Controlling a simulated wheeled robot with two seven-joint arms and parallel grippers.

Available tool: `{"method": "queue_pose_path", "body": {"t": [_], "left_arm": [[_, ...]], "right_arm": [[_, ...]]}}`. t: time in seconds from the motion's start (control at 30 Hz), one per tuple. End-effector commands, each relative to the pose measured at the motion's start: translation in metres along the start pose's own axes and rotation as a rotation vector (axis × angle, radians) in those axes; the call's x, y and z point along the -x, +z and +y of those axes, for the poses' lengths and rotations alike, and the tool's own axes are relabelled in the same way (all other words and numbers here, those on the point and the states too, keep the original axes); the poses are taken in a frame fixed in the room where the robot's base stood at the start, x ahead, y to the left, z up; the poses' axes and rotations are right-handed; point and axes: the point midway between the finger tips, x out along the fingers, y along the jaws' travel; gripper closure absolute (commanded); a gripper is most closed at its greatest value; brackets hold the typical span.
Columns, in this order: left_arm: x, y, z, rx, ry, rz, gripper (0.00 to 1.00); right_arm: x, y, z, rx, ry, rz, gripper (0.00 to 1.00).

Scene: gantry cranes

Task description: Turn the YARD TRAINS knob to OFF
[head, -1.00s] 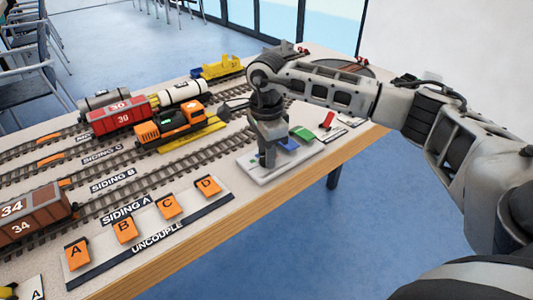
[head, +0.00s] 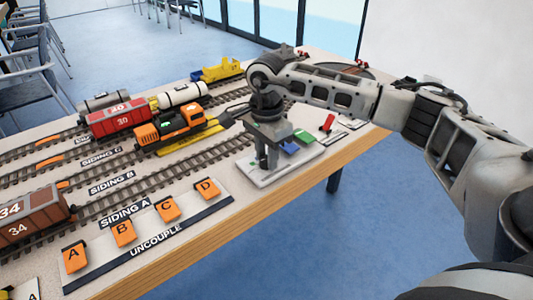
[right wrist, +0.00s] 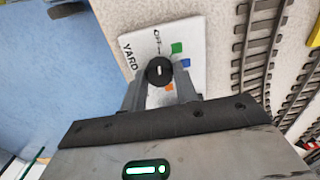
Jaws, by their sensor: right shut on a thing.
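The YARD TRAINS knob (right wrist: 160,71) is a round black knob with a white pointer mark, on a white panel (right wrist: 142,48) in the right wrist view. The mark runs nearly up and down in that picture, roughly in line with the OFF label (right wrist: 155,38). Green, blue and orange squares lie around its right and lower side. My right gripper (right wrist: 160,80) is shut on the knob, one finger on each side. In the head view my right gripper (head: 267,158) points down at the panel and hides the knob. My left gripper is not in view.
A blue button (head: 290,147) and a green button (head: 304,136) are close beside the gripper, with a red lever (head: 327,122) beyond. An orange locomotive (head: 172,124) stands on the tracks to the left. The UNCOUPLE panel (head: 190,223) with orange buttons is nearer.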

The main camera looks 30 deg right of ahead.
Motion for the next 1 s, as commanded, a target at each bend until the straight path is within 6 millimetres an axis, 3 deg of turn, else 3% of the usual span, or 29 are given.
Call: {"method": "queue_pose_path", "body": {"t": [0.03, 0.1, 0.4, 0.53, 0.67, 1.0], "left_arm": [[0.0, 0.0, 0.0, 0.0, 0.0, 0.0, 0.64], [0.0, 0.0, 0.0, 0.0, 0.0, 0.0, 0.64], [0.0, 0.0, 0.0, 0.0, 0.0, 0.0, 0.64], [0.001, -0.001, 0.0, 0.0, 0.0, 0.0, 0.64], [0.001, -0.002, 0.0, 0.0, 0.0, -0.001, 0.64], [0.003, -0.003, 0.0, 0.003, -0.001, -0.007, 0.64]], "right_arm": [[0.003, 0.0, -0.002, -0.001, -0.009, -0.003, 0.68], [0.003, 0.0, -0.002, -0.001, -0.008, -0.002, 0.49], [0.002, 0.0, -0.001, -0.001, -0.003, -0.001, 0.49], [0.012, 0.0, -0.001, -0.001, -0.004, -0.001, 0.49], [0.036, 0.0, -0.001, -0.001, -0.008, -0.001, 0.49], [0.118, 0.0, -0.001, -0.001, -0.009, -0.002, 0.49]]}}
